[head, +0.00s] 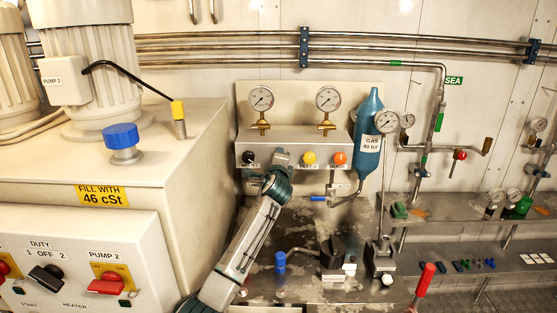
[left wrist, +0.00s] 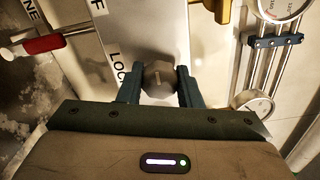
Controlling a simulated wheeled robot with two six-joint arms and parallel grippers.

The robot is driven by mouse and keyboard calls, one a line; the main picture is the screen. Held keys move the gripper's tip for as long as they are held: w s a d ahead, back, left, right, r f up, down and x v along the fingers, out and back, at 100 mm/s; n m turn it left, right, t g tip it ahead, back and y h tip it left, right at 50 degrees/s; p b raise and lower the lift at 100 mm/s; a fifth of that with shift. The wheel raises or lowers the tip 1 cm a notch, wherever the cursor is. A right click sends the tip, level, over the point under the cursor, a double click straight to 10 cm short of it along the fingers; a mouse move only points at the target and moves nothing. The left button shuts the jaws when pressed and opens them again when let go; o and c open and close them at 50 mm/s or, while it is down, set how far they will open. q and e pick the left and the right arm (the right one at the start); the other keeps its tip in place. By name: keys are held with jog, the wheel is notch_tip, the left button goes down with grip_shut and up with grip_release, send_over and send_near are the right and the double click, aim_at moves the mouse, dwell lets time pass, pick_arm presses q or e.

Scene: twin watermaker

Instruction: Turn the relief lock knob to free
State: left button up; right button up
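The relief lock knob (left wrist: 158,75) is a dark grey, faceted knob on a pale panel in the left wrist view. A label reading "LOCK" (left wrist: 116,70) is beside it, and part of another label starting with "F" shows above that. My left gripper (left wrist: 158,88) has one finger on each side of the knob, seemingly closed against it. In the head view my left gripper (head: 281,160) reaches up to the front of the gauge panel (head: 295,139), between a black knob and a yellow knob, and hides the relief knob. My right gripper is not in view.
The black knob (head: 249,157), yellow knob (head: 309,158) and orange knob (head: 340,158) share the panel. A blue gas bottle (head: 369,130) stands at its right. A blue-handled lever (head: 280,262) stands on the bench below. A red handle (left wrist: 42,44) shows left in the wrist view.

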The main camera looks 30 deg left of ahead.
pick_arm(q)
jog(key=o, duration=0.4)
jog(key=b+v, duration=0.2)
jog(key=v, duration=0.8)
jog(key=shift+s+d+b, duration=0.25)
jog(key=shift+s+b, duration=0.05)
jog(key=shift+b, duration=0.05)
